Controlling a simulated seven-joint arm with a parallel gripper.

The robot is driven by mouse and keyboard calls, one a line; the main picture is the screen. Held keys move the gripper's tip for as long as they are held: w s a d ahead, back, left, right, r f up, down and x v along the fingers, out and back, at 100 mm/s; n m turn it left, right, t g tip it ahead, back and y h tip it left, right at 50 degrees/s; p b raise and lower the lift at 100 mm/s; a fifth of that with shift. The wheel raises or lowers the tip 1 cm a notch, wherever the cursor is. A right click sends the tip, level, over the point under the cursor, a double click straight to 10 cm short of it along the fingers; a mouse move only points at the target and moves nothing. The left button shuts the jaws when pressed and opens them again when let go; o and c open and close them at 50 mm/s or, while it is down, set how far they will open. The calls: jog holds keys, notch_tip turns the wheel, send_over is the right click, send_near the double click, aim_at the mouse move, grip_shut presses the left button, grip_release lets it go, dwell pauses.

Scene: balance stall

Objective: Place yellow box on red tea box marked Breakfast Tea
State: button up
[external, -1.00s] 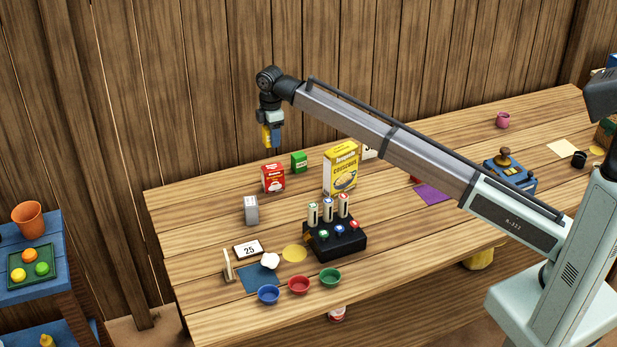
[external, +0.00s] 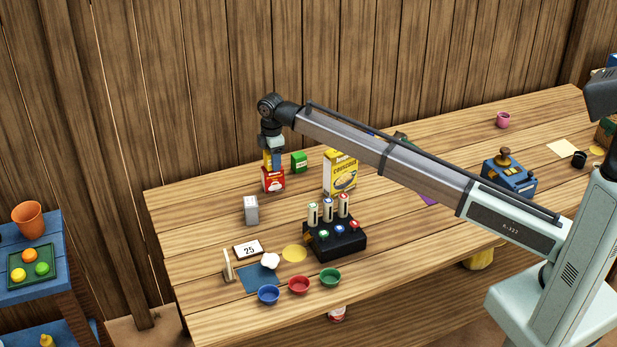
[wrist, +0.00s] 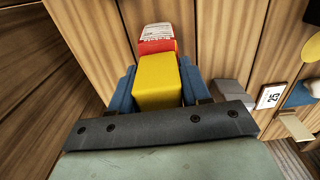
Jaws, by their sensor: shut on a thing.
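The small yellow box (external: 266,158) is between the fingers of my gripper (external: 272,161), which is shut on it. The red tea box (external: 273,180) with a white label stands upright on the table, directly under the yellow box. In the wrist view the yellow box (wrist: 159,80) fills the space between the blue fingers, and the red box (wrist: 157,40) shows just beyond it. The yellow box's lower end is at or very near the red box's top; I cannot tell whether they touch. The label's words are too small to read.
A green box (external: 299,162) stands close to the right of the red box. A yellow couscous box (external: 340,174) is farther right. A grey box (external: 251,210) stands in front. A black rack (external: 336,241) and several bowls are nearer the front edge.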

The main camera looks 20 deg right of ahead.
jog(key=shift+f, duration=0.15)
jog(key=o, duration=1.1)
notch_tip(320, 180, up, 12)
jog(key=shift+r, duration=0.15)
